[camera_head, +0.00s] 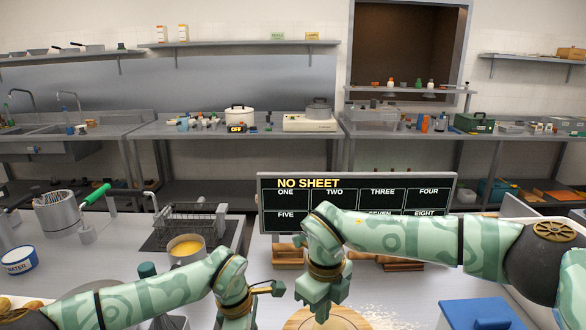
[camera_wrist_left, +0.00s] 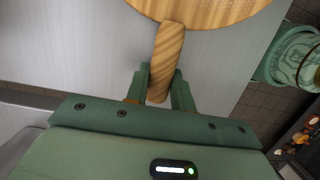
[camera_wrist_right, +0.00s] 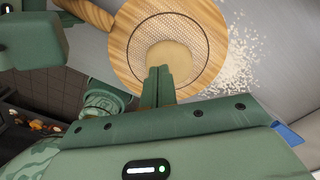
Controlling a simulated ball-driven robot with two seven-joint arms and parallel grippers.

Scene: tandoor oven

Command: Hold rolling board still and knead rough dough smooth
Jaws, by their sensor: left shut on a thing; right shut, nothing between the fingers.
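The pale, roundish dough (camera_wrist_right: 172,58) sits on the board's middle. My right gripper (camera_wrist_right: 158,72) is shut and empty, its tips at the dough's near edge in the right wrist view. I cannot tell whether they touch it. In the head view my right gripper (camera_head: 320,300) is above the board and hides the dough.
Pale flour (camera_wrist_right: 240,60) is scattered right of the board. A blue box (camera_head: 480,313) stands at the right. A black panel reading "NO SHEET" (camera_head: 345,195) stands behind, with wooden trays (camera_head: 288,256) below. A pot of yellow liquid (camera_head: 187,248) is at the left.

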